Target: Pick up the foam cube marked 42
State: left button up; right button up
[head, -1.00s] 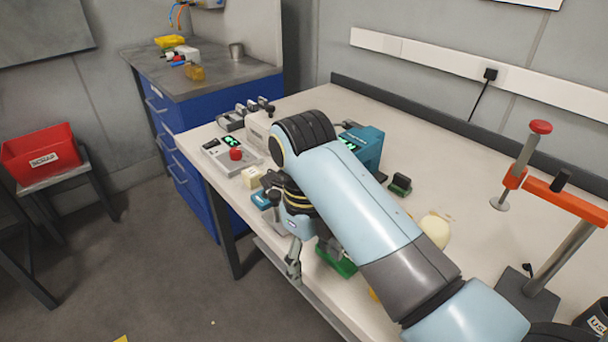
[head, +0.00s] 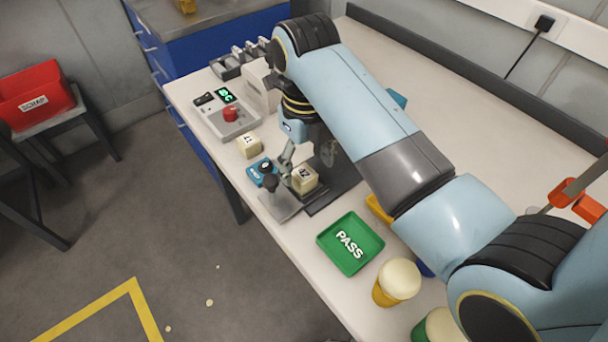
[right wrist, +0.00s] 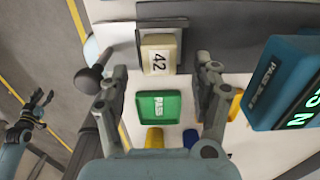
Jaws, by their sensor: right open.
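The foam cube marked 42 (head: 304,180) is cream-coloured and sits on a grey metal plate (head: 278,207) near the table's front edge. In the right wrist view the cube (right wrist: 158,58) shows its 42 face, ahead of my right gripper and in line with the gap between its fingers. My right gripper (right wrist: 162,75) is open and empty. In the head view my right gripper (head: 288,160) is beside the cube, partly hidden by my own arm.
A second cream cube (head: 249,145) lies to the left, near a grey box with a red button (head: 229,115). A small blue item (head: 262,171) and a dark knob crowd the plate.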

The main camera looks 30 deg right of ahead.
aim_at(304, 173)
jog(key=f, duration=0.4)
jog(key=shift+w, duration=0.2)
jog(key=shift+a, duration=0.1)
jog(key=shift+c, duration=1)
jog(key=c, duration=0.5)
jog(key=shift+c, duration=0.7)
pick_arm(q)
jog(key=shift+w+d, duration=0.3)
jog(key=shift+w, duration=0.35)
jog(key=shift+r, duration=0.1)
pick_arm(e)
jog(key=shift+r, duration=0.1)
